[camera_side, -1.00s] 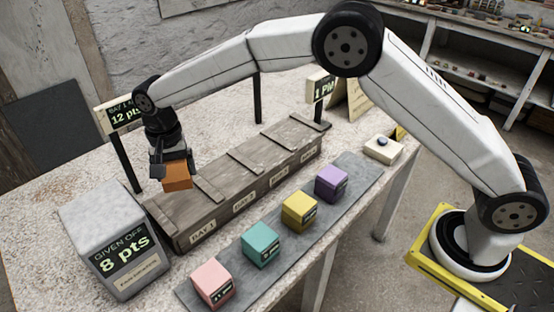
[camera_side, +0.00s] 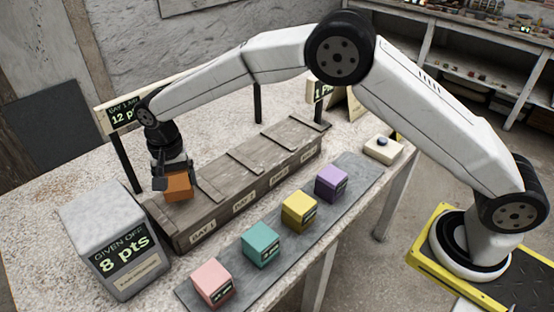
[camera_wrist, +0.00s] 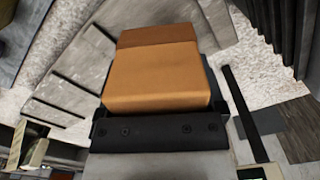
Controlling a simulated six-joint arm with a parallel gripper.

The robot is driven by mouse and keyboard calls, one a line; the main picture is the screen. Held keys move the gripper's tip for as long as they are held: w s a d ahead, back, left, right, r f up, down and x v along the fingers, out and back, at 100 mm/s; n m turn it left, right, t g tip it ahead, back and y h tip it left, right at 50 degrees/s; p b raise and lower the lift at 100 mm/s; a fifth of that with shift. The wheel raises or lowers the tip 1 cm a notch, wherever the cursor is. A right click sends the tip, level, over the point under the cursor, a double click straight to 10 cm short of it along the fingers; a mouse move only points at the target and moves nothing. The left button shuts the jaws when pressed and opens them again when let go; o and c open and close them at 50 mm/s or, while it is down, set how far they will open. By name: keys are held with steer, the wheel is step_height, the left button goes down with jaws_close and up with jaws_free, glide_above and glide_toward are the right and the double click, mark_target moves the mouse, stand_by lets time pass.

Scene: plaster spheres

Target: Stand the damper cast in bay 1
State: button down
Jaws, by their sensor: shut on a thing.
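My gripper (camera_side: 171,172) is shut on an orange block (camera_side: 179,188), which I take to be the damper cast; no readable label on it shows. The block is at the near-left end of the long wooden trough, over bay 1 (camera_side: 203,232). Its lower part seems to be at about the trough's rim, and I cannot tell whether it touches anything inside. In the wrist view the orange block (camera_wrist: 152,80) fills the middle, in front of the black gripper body (camera_wrist: 158,130). The floor of bay 1 is hidden.
The trough (camera_side: 240,207) has several labelled bays split by crosspieces. Pink (camera_side: 212,283), teal (camera_side: 261,245), yellow (camera_side: 299,211) and purple (camera_side: 331,183) blocks stand on a grey strip. A grey box reading "GIVEN OFF 8 pts" (camera_side: 95,215) stands left.

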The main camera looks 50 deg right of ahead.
steer(key=shift+f, duration=1.45)
steer(key=shift+f, duration=0.7)
stand_by(0.9)
jaws_free()
steer(key=shift+r, duration=0.1)
steer(key=shift+r, duration=1.85)
